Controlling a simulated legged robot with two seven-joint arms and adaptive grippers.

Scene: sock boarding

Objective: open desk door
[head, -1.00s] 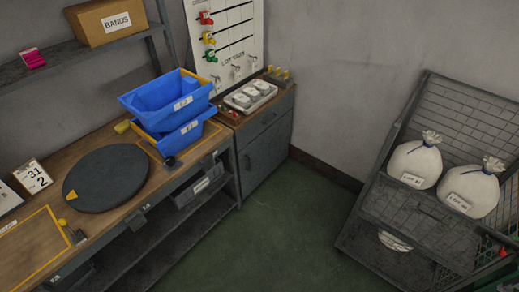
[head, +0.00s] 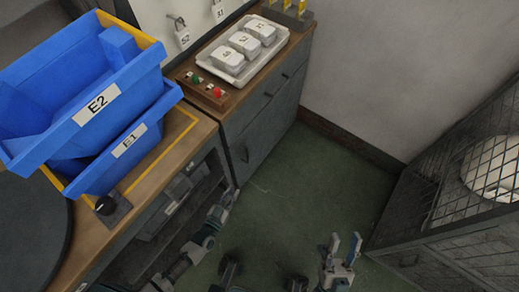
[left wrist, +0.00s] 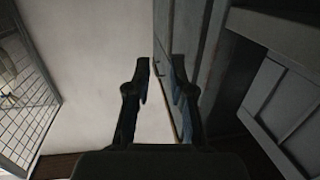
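The desk door (head: 268,135) is the grey front of the small cabinet in the head view, closed under a drawer. Its dark handle (head: 244,153) is near the door's left edge. My left gripper (head: 229,196) is low, just below and left of the handle, at the cabinet's near corner. In the left wrist view its fingers (left wrist: 160,70) are apart with nothing held; the grey cabinet front (left wrist: 193,35) runs close behind the right finger. My right gripper (head: 346,243) is open and empty above the floor, right of the cabinet.
Blue bins E2 (head: 95,80) and E1 (head: 135,150) sit on the workbench (head: 180,150) at left. A white tray (head: 225,65) stands on the cabinet top. A mesh cage (head: 440,215) stands at right. Green floor (head: 300,190) between them is clear.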

